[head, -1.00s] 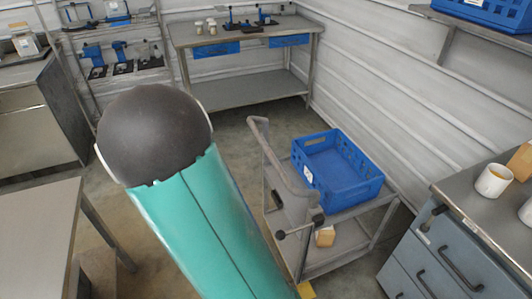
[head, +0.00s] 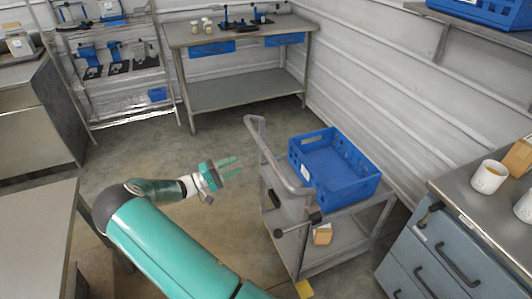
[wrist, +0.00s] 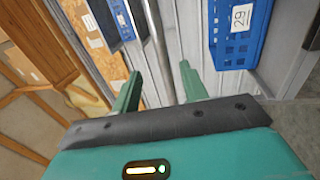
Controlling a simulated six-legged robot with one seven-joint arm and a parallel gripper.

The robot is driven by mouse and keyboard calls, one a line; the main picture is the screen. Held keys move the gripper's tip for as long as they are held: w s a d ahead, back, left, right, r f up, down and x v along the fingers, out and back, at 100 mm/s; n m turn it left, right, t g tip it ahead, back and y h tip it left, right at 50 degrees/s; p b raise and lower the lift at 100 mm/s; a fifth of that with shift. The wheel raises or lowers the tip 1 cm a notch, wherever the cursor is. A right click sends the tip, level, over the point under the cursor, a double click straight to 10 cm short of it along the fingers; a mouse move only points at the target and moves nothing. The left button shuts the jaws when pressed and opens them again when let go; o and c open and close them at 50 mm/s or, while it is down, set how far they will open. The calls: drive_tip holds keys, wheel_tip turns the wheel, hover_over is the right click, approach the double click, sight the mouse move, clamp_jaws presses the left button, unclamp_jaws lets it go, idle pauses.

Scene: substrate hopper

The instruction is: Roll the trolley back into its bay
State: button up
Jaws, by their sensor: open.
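The grey metal trolley (head: 345,238) stands right of centre in the head view, with its curved push handle (head: 279,160) on its left side. A blue crate (head: 335,170) sits on its top, and a small cardboard box (head: 322,234) lies on its lower shelf. My gripper (head: 236,167) is open and empty, just left of the handle and apart from it in the picture. A yellow floor mark (head: 304,289) shows by the trolley's near foot. I cannot make out the bay's outline.
A blue-grey drawer cabinet (head: 440,258) with mugs on top stands close to the trolley's right. A workbench (head: 240,104) stands at the back and a table (head: 35,225) at the left. Open floor (head: 215,140) lies between them. A blue crate labelled 29 (wrist: 238,38) shows in the wrist view.

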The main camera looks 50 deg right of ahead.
sight(266, 152)
drive_tip(key=x, duration=1.3)
drive_tip(key=shift+s+r, duration=0.1)
clamp_jaws()
